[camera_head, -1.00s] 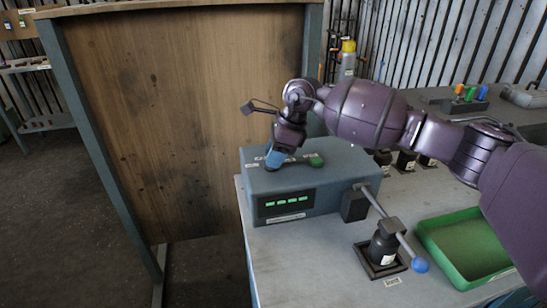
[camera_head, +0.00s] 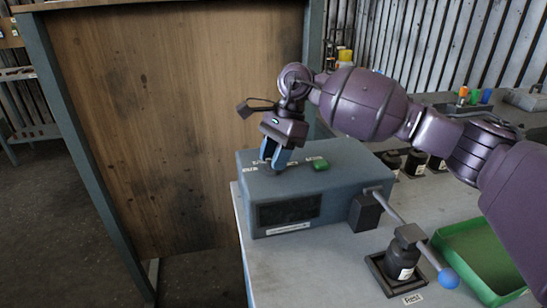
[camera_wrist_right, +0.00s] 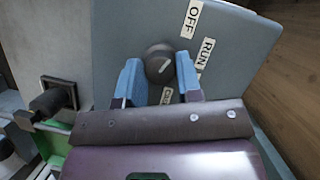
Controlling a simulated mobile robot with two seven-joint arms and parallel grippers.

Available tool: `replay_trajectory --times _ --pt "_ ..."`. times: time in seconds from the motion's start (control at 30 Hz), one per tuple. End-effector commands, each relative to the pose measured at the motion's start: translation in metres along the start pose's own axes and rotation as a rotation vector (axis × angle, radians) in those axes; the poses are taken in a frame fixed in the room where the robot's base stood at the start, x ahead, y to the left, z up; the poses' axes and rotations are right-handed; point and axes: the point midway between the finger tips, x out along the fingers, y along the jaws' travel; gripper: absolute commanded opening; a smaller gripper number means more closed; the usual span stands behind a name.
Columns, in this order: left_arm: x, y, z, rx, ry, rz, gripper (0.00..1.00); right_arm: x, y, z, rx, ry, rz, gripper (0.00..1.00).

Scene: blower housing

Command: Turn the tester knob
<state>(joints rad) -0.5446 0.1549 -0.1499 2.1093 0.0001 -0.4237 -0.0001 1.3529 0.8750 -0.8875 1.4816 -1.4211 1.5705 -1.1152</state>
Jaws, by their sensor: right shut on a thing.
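The tester (camera_head: 330,190) is a blue-grey box on the table. Its front display (camera_head: 289,210) is dark. In the right wrist view, the round dark tester knob (camera_wrist_right: 158,60) has a white pointer mark and sits near labels OFF (camera_wrist_right: 191,18) and RUN (camera_wrist_right: 206,53); a third label is partly hidden. My right gripper (camera_head: 275,158) reaches down onto the tester's top. Its blue fingers are shut on the knob, one on each side. In the head view the fingers mostly hide the knob. My left gripper is not in view.
A green button (camera_head: 319,164) is on the tester's top, right of my fingers. A lever with a blue ball (camera_head: 448,279) stands beside a black cylindrical part (camera_head: 402,262). A green tray (camera_head: 440,238) lies to the right. A wooden panel (camera_head: 190,120) stands behind.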

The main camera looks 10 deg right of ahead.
Motion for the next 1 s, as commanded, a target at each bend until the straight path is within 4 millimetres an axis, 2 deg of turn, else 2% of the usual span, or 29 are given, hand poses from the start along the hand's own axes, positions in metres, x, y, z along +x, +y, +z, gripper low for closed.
replay_trajectory --times 0.4,0.43,0.57,0.87,1.0 --pt "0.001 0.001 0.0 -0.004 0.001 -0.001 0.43 -0.001 0.0 0.0 -0.007 0.001 0.002 0.09" --pt "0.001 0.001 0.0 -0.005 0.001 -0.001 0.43 -0.001 0.0 0.0 -0.006 0.001 0.002 0.37" --pt "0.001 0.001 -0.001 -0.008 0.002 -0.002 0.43 -0.001 0.0 0.0 -0.006 0.001 0.002 0.57" --pt "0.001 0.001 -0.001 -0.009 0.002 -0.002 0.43 -0.002 0.0 0.0 -0.006 0.001 0.002 0.57" --pt "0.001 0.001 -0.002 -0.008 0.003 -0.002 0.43 -0.012 0.0 0.0 -0.005 0.002 0.0 0.57"
